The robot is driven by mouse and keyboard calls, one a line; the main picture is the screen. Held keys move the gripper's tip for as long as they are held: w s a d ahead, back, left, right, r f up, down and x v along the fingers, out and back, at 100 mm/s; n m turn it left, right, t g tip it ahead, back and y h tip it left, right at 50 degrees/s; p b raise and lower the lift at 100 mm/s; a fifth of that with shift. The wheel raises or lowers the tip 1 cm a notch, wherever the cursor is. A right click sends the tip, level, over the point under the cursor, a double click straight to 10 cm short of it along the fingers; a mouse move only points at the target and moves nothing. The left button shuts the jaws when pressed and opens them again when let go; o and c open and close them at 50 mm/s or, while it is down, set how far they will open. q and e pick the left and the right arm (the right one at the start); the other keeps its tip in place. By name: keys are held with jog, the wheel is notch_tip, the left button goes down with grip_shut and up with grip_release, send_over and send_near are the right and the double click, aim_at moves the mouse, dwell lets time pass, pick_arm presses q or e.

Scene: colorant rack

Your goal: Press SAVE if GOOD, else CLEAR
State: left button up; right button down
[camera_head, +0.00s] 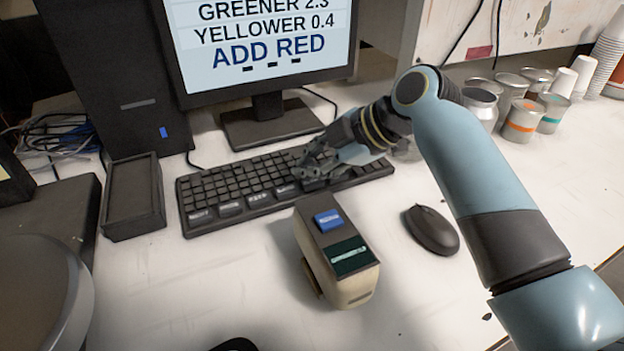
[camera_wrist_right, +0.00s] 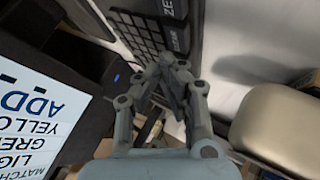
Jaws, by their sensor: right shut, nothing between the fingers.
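The monitor (camera_head: 260,45) shows "GREENER 2.3", "YELLOWER 0.4" and a large "ADD RED"; higher lines are cut off. Its screen also shows upside down in the right wrist view (camera_wrist_right: 40,120). The black keyboard (camera_head: 228,186) lies in front of it, with several wide labelled keys along its near edge, too small to read. In the right wrist view a keyboard key (camera_wrist_right: 176,38) shows "ZE". My right gripper (camera_head: 304,166) is shut and empty over the keyboard's right half; contact cannot be told. It fills the middle of the right wrist view (camera_wrist_right: 172,64). My left gripper is not in view.
A beige handheld device (camera_head: 362,290) with a blue button stands before the keyboard. A black mouse (camera_head: 432,229) lies to its right. A dark box (camera_head: 133,197) is left of the keyboard. Cans (camera_head: 521,121) and paper cups (camera_head: 606,55) stand at back right.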

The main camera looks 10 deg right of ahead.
aim_at(310, 184)
dwell(0.5)
jog(key=shift+f, duration=0.45)
jog(key=shift+f+b, duration=0.35)
jog(key=shift+b, duration=0.05)
dwell(0.4)
jog(key=shift+r, duration=0.15)
jog(key=shift+r+p, duration=0.65)
jog(key=shift+p, duration=0.15)
jog(key=shift+r, duration=0.1)
notch_tip(310, 184, up, 5)
jog(key=p, duration=0.4)
jog(key=shift+p, duration=0.3)
